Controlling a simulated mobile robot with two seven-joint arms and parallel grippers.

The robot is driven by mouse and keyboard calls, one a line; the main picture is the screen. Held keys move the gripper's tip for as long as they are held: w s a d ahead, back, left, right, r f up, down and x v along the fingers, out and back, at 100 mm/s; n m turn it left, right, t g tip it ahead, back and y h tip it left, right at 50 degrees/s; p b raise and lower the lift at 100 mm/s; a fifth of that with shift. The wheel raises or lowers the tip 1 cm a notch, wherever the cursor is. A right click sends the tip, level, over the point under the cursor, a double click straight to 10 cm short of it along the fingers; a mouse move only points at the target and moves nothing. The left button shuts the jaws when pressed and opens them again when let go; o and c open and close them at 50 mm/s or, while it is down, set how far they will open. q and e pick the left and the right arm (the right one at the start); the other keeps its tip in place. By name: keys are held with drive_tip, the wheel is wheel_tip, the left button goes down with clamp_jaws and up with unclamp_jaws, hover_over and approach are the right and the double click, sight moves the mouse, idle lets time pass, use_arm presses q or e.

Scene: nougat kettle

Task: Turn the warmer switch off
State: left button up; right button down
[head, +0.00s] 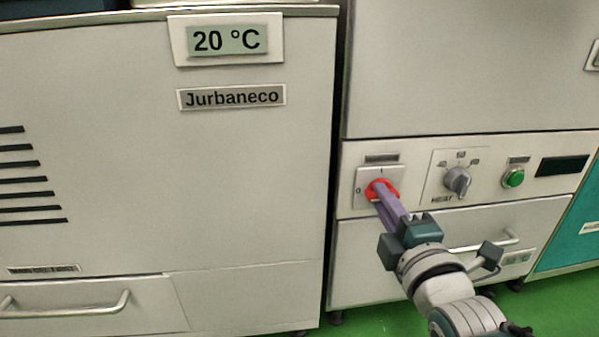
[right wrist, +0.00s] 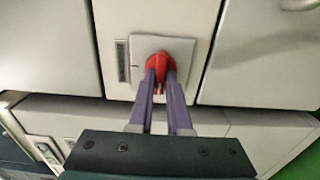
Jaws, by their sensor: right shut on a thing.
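The warmer switch is a red rotary knob (head: 381,188) on a pale square plate (head: 364,196), on the control panel of the right-hand cabinet. The plate has a 1 mark at the top and a 0 mark at the left. My right gripper (head: 384,197) is at the knob, with its purple fingers shut on it. In the right wrist view the red knob (right wrist: 159,68) sits between the two fingertips (right wrist: 160,78). The fingers hide part of the knob, and its exact pointing direction is hard to tell. My left gripper is not in view.
Right of the switch are a grey HEAT dial (head: 457,181), a green button (head: 513,177) and a dark display (head: 562,166). A drawer handle (head: 485,243) lies below the panel. The left cabinet carries a 20 °C display (head: 228,40). Green floor shows at the lower right.

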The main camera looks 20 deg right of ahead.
idle(0.5)
drive_tip(key=c, duration=0.9)
unclamp_jaws()
drive_tip(key=shift+o, duration=0.2)
drive_tip(key=shift+s, duration=0.15)
drive_tip(key=p+v, duration=0.4)
drive_tip(key=v, duration=0.5)
drive_tip(key=shift+s+a, duration=0.15)
drive_tip(key=shift+s, duration=0.15)
